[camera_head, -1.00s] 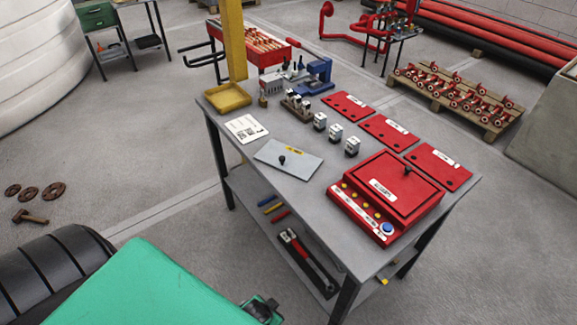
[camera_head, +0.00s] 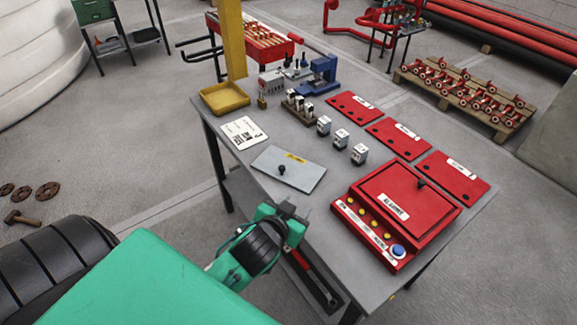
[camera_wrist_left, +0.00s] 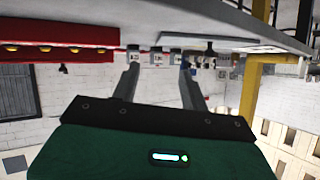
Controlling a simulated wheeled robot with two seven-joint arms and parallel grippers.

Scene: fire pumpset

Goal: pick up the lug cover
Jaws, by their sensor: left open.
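The lug cover seems to be the flat grey plate (camera_head: 303,176) with a black knob and a yellow label, lying on the workbench in the head view. It also shows edge-on near the top of the left wrist view (camera_wrist_left: 235,42), which is upside down. My left gripper (camera_head: 281,213) is at the bench's near edge, in front of the plate and apart from it. In the left wrist view, its two fingers (camera_wrist_left: 157,62) are spread with nothing held between them. My right gripper is not in view.
A red control box (camera_head: 395,205) stands right of the plate. Small grey-white blocks (camera_head: 341,138) and red plates (camera_head: 391,137) lie behind. A white card (camera_head: 243,132), yellow tray (camera_head: 225,97) and yellow post (camera_head: 232,40) are at the left. The bench front by the plate is clear.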

